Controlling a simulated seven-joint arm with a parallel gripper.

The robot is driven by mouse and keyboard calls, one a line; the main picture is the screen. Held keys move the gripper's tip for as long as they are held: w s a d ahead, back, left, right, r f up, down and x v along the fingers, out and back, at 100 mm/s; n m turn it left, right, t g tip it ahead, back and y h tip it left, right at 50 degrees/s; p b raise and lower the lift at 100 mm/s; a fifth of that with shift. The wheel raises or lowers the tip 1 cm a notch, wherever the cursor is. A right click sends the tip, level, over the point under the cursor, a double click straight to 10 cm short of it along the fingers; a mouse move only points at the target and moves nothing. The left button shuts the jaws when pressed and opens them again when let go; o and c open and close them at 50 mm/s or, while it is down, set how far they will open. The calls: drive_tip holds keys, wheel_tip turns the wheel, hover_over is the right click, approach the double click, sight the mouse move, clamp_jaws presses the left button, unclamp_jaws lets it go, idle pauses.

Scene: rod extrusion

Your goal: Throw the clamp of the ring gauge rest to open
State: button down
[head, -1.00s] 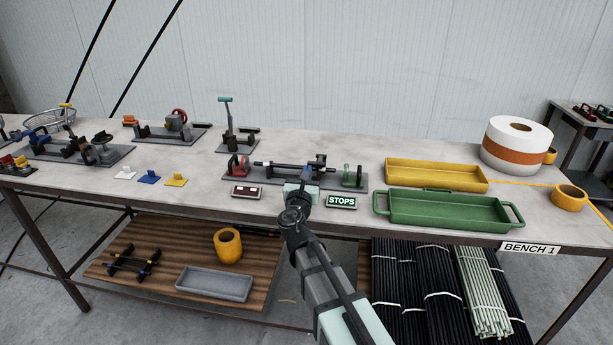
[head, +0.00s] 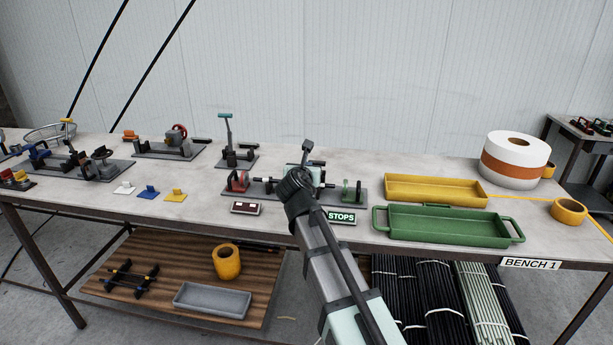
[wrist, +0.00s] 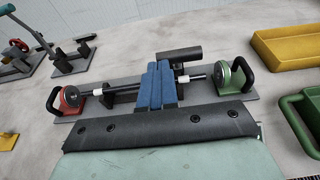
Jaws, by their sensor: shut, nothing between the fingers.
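The ring gauge rest is a grey base plate (head: 263,188) on the bench, with a red end piece (head: 238,182) at left and a green one (head: 352,190) at right. A dark rod with white bands (wrist: 124,90) lies between them. The clamp's black handle (head: 307,146) stands up above the rest; in the wrist view its dark bar (wrist: 180,55) is just beyond the fingertips. My gripper (wrist: 160,66) has its blue fingers shut and empty, over the rod and close to the handle; I cannot tell whether they touch. The clamp's lower part is hidden by my gripper.
Yellow (head: 436,193) and green (head: 440,236) trays lie at right. Another fixture with a tall teal-handled lever (head: 227,130) stands behind left.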

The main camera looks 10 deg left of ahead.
drive_tip(key=w+r, duration=0.4)
drive_tip(key=w, duration=0.3)
drive_tip(key=w+r, duration=0.3)
drive_tip(key=w, duration=0.3)
drive_tip(key=shift+w+r+g, duration=0.3)
drive_tip(key=shift+w+r, duration=0.05)
drive_tip(key=shift+r, duration=0.1)
idle(0.3)
